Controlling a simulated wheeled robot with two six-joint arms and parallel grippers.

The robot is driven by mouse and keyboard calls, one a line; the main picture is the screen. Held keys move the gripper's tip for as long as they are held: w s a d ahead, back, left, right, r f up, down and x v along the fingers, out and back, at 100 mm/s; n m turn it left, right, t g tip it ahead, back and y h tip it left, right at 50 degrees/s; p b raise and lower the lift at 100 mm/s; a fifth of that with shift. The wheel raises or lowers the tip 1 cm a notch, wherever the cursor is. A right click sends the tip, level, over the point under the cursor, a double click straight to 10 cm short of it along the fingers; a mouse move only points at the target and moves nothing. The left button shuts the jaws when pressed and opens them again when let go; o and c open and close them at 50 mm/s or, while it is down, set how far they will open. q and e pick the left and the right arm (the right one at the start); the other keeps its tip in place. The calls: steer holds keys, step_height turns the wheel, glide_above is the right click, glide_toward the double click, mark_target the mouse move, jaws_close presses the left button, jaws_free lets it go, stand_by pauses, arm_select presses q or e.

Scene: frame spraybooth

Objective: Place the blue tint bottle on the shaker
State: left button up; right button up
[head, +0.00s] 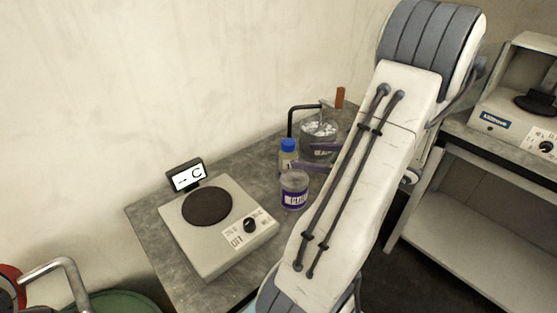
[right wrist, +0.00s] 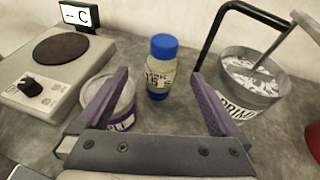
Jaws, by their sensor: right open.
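The blue tint bottle (head: 288,157), with a blue cap and a pale label, stands upright on the grey bench. In the right wrist view the bottle (right wrist: 160,78) shows between and beyond my purple fingertips. My right gripper (head: 306,157) is open and empty, just right of the bottle in the head view; much of it is hidden by my arm. A pale machine with a dark platform and knob (head: 500,128), seemingly the shaker, stands on the right-hand table, cut off by the picture edge. My left gripper is not in view.
A hotplate-like unit (head: 242,250) with a round dark plate and a "C" display stands left on the bench. A purple-labelled tub (head: 294,192) is close in front of the bottle. A grey pot (right wrist: 262,92) with a stirring rod and black handle stands beside it.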

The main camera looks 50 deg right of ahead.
mark_target(295, 153)
steer(key=shift+d, duration=0.25)
steer(key=x, duration=0.5)
steer(key=shift+w+d, duration=0.1)
steer(key=shift+w, duration=0.05)
steer(key=shift+a+r+p+x, duration=0.1)
steer(key=shift+r+p+x, duration=0.1)
steer(key=shift+x, duration=1.15)
steer(key=shift+a+r+p+x, duration=0.1)
steer(key=shift+r+p+x, duration=0.05)
steer(key=shift+x, duration=1.2)
jaws_close()
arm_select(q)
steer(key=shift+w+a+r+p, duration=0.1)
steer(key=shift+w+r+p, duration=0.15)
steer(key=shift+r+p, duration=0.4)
arm_select(e)
step_height(295, 153, up, 10)
